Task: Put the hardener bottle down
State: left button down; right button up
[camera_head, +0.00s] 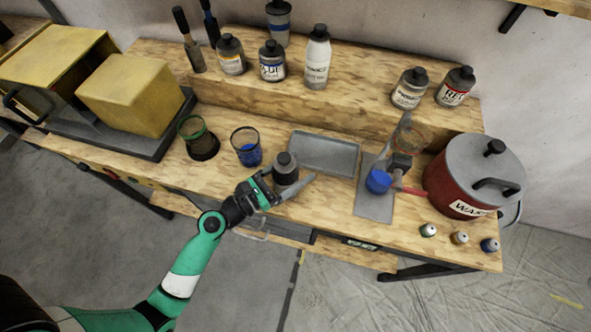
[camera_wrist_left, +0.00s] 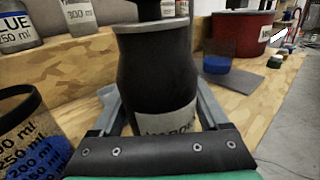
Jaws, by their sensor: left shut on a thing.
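The hardener bottle (camera_head: 285,173) is a dark bottle with a dark cap and a pale label, only partly readable. My left gripper (camera_head: 290,190) is shut on it near the front edge of the workbench. In the left wrist view the bottle (camera_wrist_left: 160,80) stands upright between the two fingers of the left gripper (camera_wrist_left: 160,115). Whether its base touches the bench is hard to tell, as the gripper hides it. My right gripper is not in view.
A grey tray (camera_head: 325,152) lies just behind the bottle. A cup with blue liquid (camera_head: 247,150) stands close to its left, with another cup (camera_head: 198,140) beyond. A blue-filled container (camera_head: 378,181) and a red waste pot (camera_head: 465,180) are right. Several bottles line the raised shelf (camera_head: 350,108).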

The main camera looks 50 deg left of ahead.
aim_at(275, 184)
pick_arm(q)
grip_release()
jog(key=shift+f, duration=0.1)
jog(key=s, duration=0.3)
jog(key=s+a, duration=0.1)
jog(key=s, duration=0.7)
jog(key=shift+a, duration=0.3)
jog(key=shift+s, duration=0.45)
